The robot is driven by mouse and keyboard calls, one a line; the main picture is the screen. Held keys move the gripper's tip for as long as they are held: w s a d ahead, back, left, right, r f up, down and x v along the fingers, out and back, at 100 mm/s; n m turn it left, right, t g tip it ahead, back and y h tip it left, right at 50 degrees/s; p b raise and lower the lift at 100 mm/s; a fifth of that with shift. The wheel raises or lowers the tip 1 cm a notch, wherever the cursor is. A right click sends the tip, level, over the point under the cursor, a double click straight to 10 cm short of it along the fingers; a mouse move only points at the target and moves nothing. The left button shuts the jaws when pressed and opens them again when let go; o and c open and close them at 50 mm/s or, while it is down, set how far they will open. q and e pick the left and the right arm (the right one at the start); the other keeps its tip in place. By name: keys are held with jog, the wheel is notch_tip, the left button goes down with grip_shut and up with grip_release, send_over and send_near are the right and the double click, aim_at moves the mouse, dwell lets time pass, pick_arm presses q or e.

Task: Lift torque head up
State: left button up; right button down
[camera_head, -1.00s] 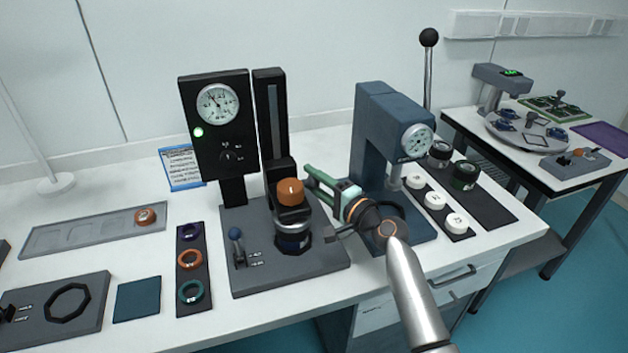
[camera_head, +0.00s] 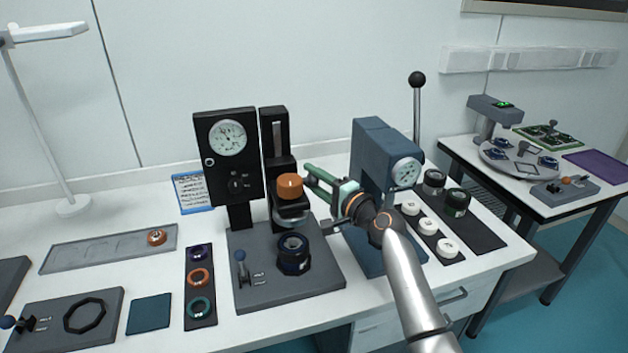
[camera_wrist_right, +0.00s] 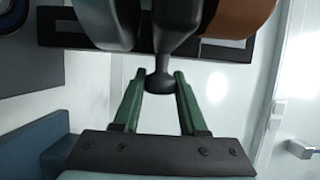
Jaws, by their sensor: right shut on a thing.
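The torque head (camera_head: 291,213) is a black carriage with an orange knob (camera_head: 290,186) on top and a silver ring below. It sits on a black upright column (camera_head: 275,135), above and apart from a dark blue lens barrel (camera_head: 293,256) on the grey base (camera_head: 255,290). My right gripper (camera_head: 308,178) reaches it from the right. In the right wrist view, its green fingers (camera_wrist_right: 159,82) are shut on the black ball-ended handle (camera_wrist_right: 163,84) of the head. The handle is mostly hidden in the head view. My left gripper is not in view.
A blue press (camera_head: 372,150) with a dial stands close behind my right arm. A black gauge panel (camera_head: 229,185) is left of the column. Rings on a black strip (camera_head: 200,310) lie further left. White and dark parts sit on a mat (camera_head: 485,235) at right.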

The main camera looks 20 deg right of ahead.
jog(key=shift+c, duration=2.2)
grip_release()
jog(key=v, duration=1.2)
jog(key=shift+s, duration=0.25)
jog(key=shift+d, duration=0.15)
